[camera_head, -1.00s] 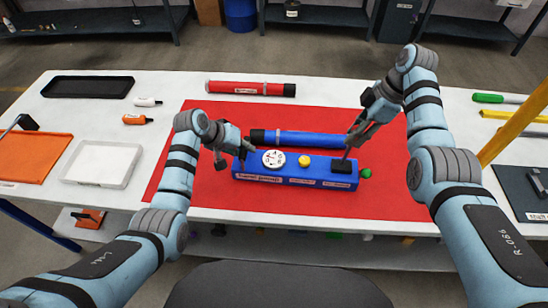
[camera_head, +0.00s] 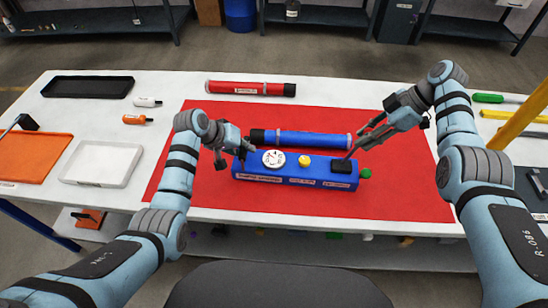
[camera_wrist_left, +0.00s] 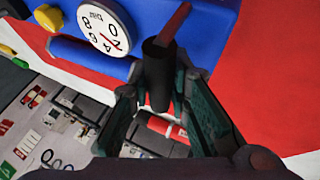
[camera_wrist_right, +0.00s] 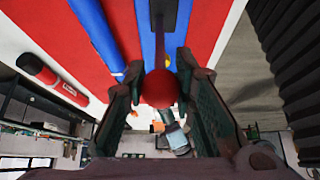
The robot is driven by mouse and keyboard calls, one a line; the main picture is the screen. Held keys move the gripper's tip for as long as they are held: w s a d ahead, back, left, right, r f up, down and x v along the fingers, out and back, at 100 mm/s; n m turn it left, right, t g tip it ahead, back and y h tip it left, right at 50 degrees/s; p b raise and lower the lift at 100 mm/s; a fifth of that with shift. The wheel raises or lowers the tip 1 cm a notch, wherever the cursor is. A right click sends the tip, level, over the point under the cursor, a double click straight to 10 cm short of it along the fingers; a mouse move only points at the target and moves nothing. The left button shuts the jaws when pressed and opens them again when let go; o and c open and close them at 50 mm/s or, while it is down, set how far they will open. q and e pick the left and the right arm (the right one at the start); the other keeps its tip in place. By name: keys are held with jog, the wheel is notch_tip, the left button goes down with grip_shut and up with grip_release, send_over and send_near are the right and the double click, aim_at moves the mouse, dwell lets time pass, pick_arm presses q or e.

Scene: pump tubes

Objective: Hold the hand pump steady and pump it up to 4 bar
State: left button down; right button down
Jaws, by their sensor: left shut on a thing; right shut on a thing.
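The hand pump (camera_head: 285,180) is a long blue box on the red mat (camera_head: 380,200). It has a white dial gauge (camera_head: 273,159), also in the left wrist view (camera_wrist_left: 105,22), where I cannot read the needle surely. A yellow knob (camera_head: 305,161) sits beside the dial. My left gripper (camera_head: 233,154) is shut on a dark upright grip (camera_wrist_left: 158,75) at the pump's left end. My right gripper (camera_head: 357,146) is shut on the red ball (camera_wrist_right: 160,88) of the pump lever, which leans right from the black block (camera_head: 342,167).
A blue tube (camera_head: 300,139) lies just behind the pump, and a red tube (camera_head: 250,89) lies further back. A white tray (camera_head: 102,165) and orange tray (camera_head: 40,158) are at left, a black tray (camera_head: 88,87) behind. A yellow post (camera_head: 520,115) stands right. The mat is clear in front.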

jog(key=shift+d+f, duration=0.15)
jog(key=shift+d, duration=0.3)
jog(key=shift+d+f, duration=0.15)
jog(key=shift+d, duration=0.4)
jog(key=shift+w, duration=0.1)
jog(key=shift+a+r+h, duration=0.25)
jog(key=shift+a+h, duration=0.05)
jog(key=shift+a, duration=0.15)
jog(key=shift+a+r+h, duration=0.2)
jog(key=shift+a+h, duration=0.1)
jog(key=shift+a, duration=0.15)
